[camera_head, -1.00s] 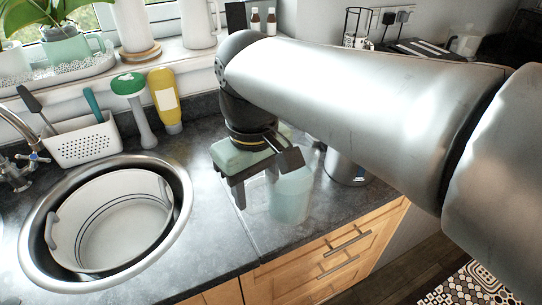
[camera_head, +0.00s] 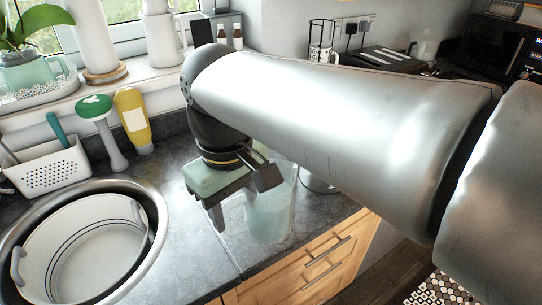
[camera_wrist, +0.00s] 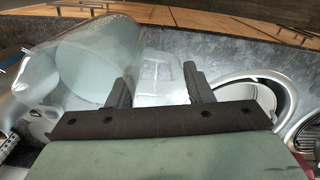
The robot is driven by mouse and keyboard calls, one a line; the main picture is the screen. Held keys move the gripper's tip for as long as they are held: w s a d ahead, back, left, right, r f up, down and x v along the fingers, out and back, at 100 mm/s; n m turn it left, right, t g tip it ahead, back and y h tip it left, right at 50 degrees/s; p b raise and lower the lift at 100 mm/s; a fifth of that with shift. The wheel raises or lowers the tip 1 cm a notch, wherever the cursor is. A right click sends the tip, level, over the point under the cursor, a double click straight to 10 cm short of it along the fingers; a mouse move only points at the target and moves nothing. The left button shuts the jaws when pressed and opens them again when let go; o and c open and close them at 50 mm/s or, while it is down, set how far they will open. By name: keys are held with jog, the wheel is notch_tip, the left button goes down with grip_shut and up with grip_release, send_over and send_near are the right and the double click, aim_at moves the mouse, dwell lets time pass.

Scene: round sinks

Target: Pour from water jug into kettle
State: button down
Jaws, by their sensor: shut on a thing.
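The water jug (camera_head: 270,215) is clear, with pale blue-green water in it. It is upright over the dark counter near the front edge; I cannot tell whether it touches the counter. My gripper (camera_head: 238,194) is at its left side, shut on the jug's clear handle. In the wrist view the handle is between the fingers of my gripper (camera_wrist: 158,84), and the jug body (camera_wrist: 98,62) is left of them. A shiny steel vessel, probably the kettle (camera_head: 318,184), stands behind and right of the jug, mostly hidden by my arm. Its opening is not visible.
A round sink (camera_head: 158,205) with a white tub (camera_head: 85,262) is at the left. A white basket (camera_head: 48,172), a green-topped brush (camera_head: 95,108) and a yellow bottle (camera_head: 133,115) stand behind it. The counter between sink and jug is clear.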

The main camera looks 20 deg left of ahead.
jog(key=w+a+f+m, duration=0.1)
jog(key=w+a+m, duration=0.2)
jog(key=w, duration=1.1)
jog(key=w+a+f+m, duration=0.2)
jog(key=w+a+m, duration=0.1)
jog(key=w, duration=1.1)
jog(key=shift+w+a, duration=0.3)
jog(key=shift+a, duration=0.4)
jog(key=w+d+r+g+y, duration=0.1)
jog(key=d+r+y, duration=0.2)
jog(key=r, duration=0.4)
jog(key=w+d+r+g+y, duration=0.1)
jog(key=d+r+y, duration=0.2)
jog(key=r, duration=0.3)
jog(key=shift+d+r+g+y, duration=0.25)
jog(key=shift+r+g+y, duration=0.15)
jog(key=shift+y, duration=0.5)
jog(key=shift+w+d+f+y, duration=0.3)
jog(key=shift+f+y, duration=0.1)
jog(key=shift+f, duration=0.1)
jog(key=shift+w+d+g+y, duration=0.1)
jog(key=shift+d+g+y, duration=0.4)
jog(key=shift+y, duration=0.5)
dwell(0.8)
